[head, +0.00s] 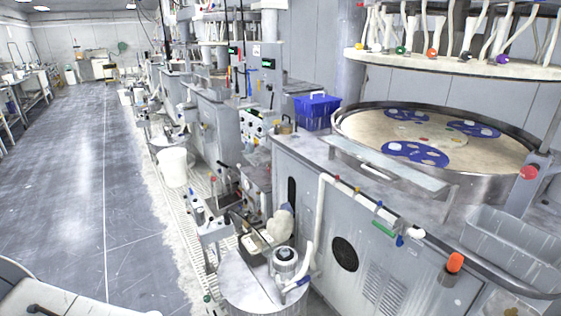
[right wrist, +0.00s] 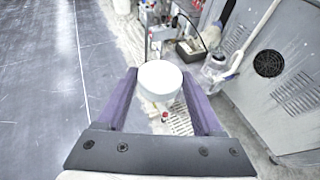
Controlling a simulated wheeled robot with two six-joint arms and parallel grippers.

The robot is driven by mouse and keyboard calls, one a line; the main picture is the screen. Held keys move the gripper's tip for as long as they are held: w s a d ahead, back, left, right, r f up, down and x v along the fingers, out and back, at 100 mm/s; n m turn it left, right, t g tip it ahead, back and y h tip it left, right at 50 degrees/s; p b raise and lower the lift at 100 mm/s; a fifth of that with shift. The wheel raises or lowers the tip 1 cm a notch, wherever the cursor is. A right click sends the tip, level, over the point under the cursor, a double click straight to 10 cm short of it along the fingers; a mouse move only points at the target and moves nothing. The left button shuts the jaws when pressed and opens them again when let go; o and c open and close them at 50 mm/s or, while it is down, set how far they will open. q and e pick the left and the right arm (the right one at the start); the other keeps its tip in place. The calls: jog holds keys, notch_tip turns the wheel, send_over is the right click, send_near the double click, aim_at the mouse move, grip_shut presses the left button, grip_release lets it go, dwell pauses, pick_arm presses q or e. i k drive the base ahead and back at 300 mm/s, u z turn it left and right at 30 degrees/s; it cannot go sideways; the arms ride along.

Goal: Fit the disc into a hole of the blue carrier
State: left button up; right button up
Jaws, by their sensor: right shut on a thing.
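A white round disc (right wrist: 160,75) sits between the two purple fingers of my right gripper (right wrist: 160,84) in the right wrist view. The gripper is shut on it, and it hangs over the aisle floor, away from the platen. Three blue carriers lie on the round beige platen in the head view: a front one (head: 430,156), a right one (head: 468,127) and a back one (head: 403,119). Pale round spots show on the carriers; I cannot tell whether they are holes or discs. Neither gripper shows in the head view.
The platen has a raised metal rim (head: 487,187). A head with hoses (head: 455,65) hangs above it. A blue crate (head: 317,112) stands left of it, and a grey bin (head: 513,240) at right. A small round table (head: 255,283) stands before the machine. The left floor is open.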

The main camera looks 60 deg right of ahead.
aim_at(416, 155)
jog(key=u, duration=0.3)
jog(key=i, duration=1.1)
jog(key=z, duration=2.55)
